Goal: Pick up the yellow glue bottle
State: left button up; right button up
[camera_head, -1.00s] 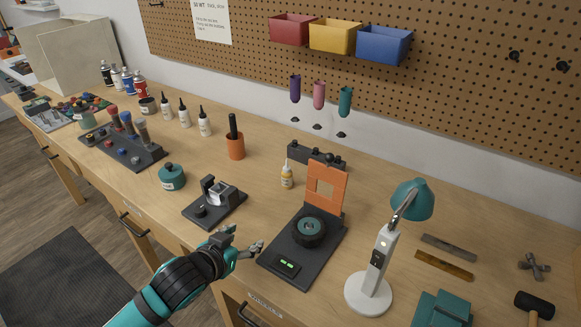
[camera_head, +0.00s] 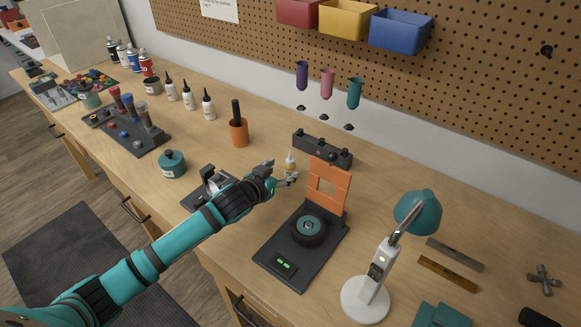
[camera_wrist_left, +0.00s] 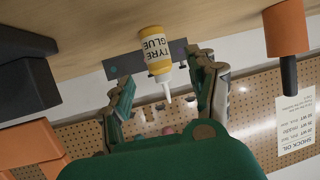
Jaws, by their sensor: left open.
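The yellow glue bottle (camera_head: 290,163) stands upright on the workbench, in front of a dark block with knobs. In the left wrist view the glue bottle (camera_wrist_left: 156,52) appears upside down, with its "TYRE GLUE" label readable and its white nozzle between the two fingers. My left gripper (camera_head: 282,175) is open and close to the bottle, with its fingers partly covering the bottle's lower part in the head view. In the left wrist view my left gripper (camera_wrist_left: 165,95) has a finger on each side of the bottle, with visible gaps. My right gripper is not in view.
An orange panel and black stand with a wheel (camera_head: 309,230) are right of the gripper. The dark block (camera_head: 322,149) is behind the bottle. An orange cup (camera_head: 239,133) stands to the left.

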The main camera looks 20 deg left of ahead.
aim_at(287, 168)
pick_arm(q)
jog(key=shift+w+f, duration=0.1)
jog(key=shift+w, duration=0.3)
jog(key=shift+w+d, duration=0.15)
jog(key=shift+w, duration=0.2)
jog(key=p+x, duration=0.1)
jog(key=x, duration=0.2)
jog(key=shift+w+d+f, duration=0.1)
jog(key=shift+w+f, duration=0.1)
jog(key=shift+w, duration=0.05)
jog(key=shift+w+d+f, duration=0.1)
jog(key=shift+w+f, duration=0.1)
jog(key=shift+w, duration=0.15)
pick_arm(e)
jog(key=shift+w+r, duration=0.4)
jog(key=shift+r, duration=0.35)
pick_arm(q)
grip_shut()
